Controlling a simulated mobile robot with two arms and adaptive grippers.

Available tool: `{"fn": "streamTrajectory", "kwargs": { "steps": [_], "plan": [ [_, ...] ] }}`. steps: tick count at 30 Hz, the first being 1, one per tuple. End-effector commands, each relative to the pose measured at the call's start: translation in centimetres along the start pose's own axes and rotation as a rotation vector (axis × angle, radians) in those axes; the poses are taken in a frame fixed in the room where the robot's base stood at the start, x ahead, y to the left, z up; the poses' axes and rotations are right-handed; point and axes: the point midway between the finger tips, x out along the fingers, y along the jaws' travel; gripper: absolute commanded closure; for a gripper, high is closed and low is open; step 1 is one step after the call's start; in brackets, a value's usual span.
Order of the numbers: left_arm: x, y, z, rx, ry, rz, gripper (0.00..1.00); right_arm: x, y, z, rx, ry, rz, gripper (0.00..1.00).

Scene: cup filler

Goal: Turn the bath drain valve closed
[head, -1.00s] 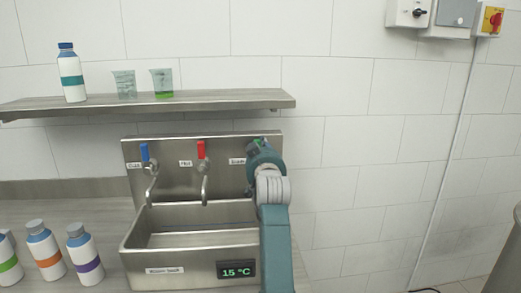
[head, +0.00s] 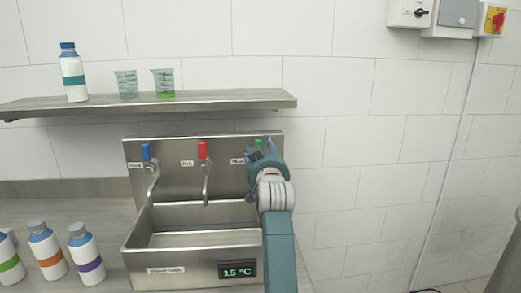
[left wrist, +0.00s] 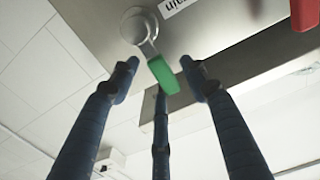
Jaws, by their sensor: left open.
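The drain valve's green lever handle (head: 259,144) shows at the right end of the steel back panel, partly hidden behind my left gripper (head: 264,148). In the left wrist view the green handle (left wrist: 161,76) hangs from a round metal pivot (left wrist: 138,27) beside a printed label. My left gripper (left wrist: 159,80) is open, with its blue fingers spread around the handle's free end. I see gaps between the side fingers and the handle; whether the middle finger behind it touches is unclear. My right gripper is not in view.
Blue (head: 146,152) and red (head: 202,149) tap levers stand to the left on the panel. The steel basin (head: 165,258) below shows 15 °C. A shelf (head: 215,99) above holds a bottle and two beakers. Several bottles (head: 87,254) stand at lower left.

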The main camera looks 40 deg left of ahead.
Motion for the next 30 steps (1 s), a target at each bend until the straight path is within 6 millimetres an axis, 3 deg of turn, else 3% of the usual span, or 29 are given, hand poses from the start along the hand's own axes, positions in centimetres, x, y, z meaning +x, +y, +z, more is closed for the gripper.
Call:
{"fn": "streamTrajectory", "kwargs": {
  "steps": [6,10,30],
  "plan": [
    [-3.7,0.1,0.1,-0.001,-0.002,0.001,0.54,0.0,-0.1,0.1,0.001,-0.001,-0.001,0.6],
    [-4.9,0.1,0.1,-0.002,-0.002,0.001,0.54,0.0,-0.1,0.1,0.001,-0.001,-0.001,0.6],
    [-5.3,0.0,0.1,0.0,-0.001,0.0,0.54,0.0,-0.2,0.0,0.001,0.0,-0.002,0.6]
  ]
}}
